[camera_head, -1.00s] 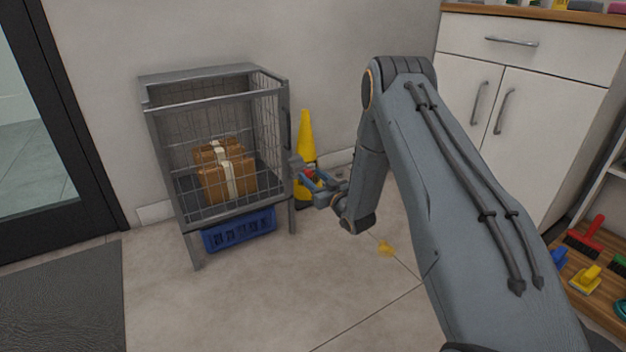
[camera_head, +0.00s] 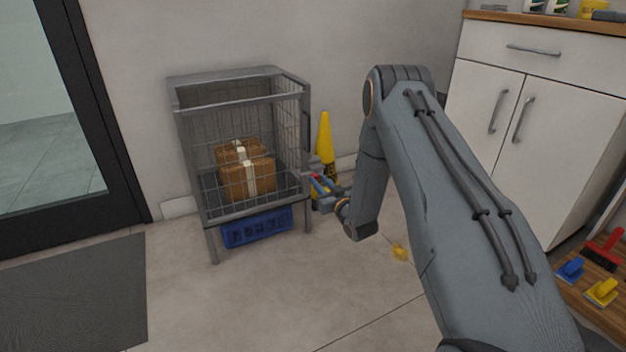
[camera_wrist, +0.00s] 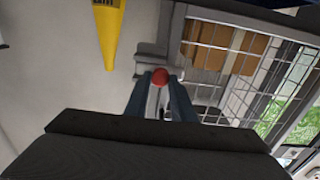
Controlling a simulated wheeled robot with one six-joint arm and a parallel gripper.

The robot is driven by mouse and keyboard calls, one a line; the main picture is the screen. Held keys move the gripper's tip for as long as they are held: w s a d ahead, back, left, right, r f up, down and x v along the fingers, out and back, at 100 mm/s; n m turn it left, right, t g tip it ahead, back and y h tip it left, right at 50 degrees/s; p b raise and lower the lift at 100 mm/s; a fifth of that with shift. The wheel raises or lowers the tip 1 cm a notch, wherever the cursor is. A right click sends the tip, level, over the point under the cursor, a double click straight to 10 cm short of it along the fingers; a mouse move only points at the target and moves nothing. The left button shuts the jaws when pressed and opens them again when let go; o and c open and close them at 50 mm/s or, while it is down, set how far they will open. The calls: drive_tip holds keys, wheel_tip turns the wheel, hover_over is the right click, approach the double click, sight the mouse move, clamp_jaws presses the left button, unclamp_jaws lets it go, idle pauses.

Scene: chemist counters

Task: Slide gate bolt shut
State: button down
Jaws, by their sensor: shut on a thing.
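A grey wire cage (camera_head: 184,140) on legs stands against the wall, and its gate side faces right. The bolt's red knob (camera_head: 316,176) shows small at the cage's right post. In the wrist view the round red knob (camera_wrist: 159,76) sits between my two fingertips, in front of a grey metal bracket (camera_wrist: 150,62) beside the mesh. My gripper (camera_head: 325,184) is shut on the bolt knob; it also shows in the wrist view (camera_wrist: 160,90). The bolt's rod and its catch are mostly hidden, so I cannot tell how far it is across.
Brown boxes (camera_head: 235,180) sit inside the cage, and a blue crate (camera_head: 257,228) is under it. A yellow cone (camera_head: 325,140) stands close behind my gripper. White cabinets (camera_head: 545,125) are at right, a dark mat (camera_head: 75,300) at left.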

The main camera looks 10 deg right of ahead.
drive_tip(key=c, duration=1.5)
unclamp_jaws()
drive_tip(key=shift+a, duration=0.35)
drive_tip(key=shift+d, duration=0.1)
drive_tip(key=shift+s+d, duration=0.1)
drive_tip(key=shift+s, duration=0.05)
drive_tip(key=p+v, duration=0.3)
drive_tip(key=v, duration=0.4)
drive_tip(key=shift+s, duration=0.3)
